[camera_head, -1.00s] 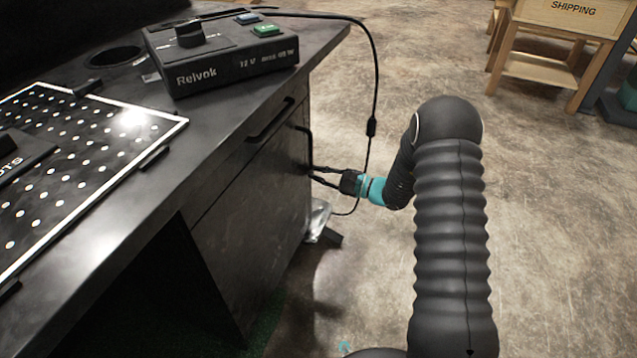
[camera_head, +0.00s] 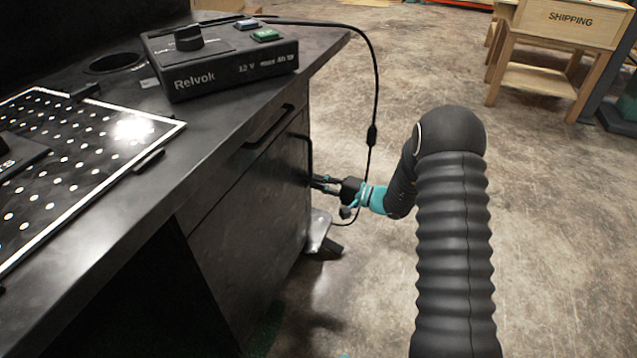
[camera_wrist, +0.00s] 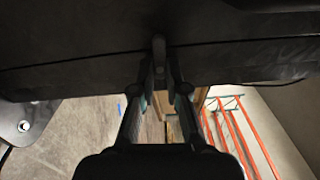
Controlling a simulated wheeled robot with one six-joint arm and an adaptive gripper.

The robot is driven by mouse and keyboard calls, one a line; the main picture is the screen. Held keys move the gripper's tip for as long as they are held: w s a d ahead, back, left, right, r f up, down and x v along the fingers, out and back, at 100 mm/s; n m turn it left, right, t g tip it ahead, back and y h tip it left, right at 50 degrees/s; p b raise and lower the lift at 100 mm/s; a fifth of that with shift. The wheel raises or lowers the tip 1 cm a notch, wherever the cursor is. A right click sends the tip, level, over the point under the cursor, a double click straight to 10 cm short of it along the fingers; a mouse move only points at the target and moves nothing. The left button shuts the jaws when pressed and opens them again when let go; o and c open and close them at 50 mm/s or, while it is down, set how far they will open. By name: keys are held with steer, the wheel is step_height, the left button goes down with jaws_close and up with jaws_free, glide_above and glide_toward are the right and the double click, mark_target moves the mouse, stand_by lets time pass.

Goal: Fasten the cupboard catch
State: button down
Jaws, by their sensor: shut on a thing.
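The cupboard (camera_head: 245,225) is the dark cabinet under the desk top, and its door looks shut. My gripper (camera_head: 318,183) reaches its door edge from the right, below the end of a dark upright handle (camera_head: 308,150). In the wrist view a small grey lever, likely the catch (camera_wrist: 158,46), stands against the dark cupboard face. The fingertips of my gripper (camera_wrist: 159,72) are closed on it from both sides. The catch is too small and hidden by the fingers to make out in the head view.
A black Relvok power box (camera_head: 225,65) stands on the desk top, and its cable (camera_head: 375,100) hangs close to my arm. A drawer handle (camera_head: 268,128) juts out above the door. A metal foot (camera_head: 320,232) is below.

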steer(key=shift+n, duration=0.5)
steer(key=c, duration=1.2)
jaws_free()
steer(key=v, duration=1.2)
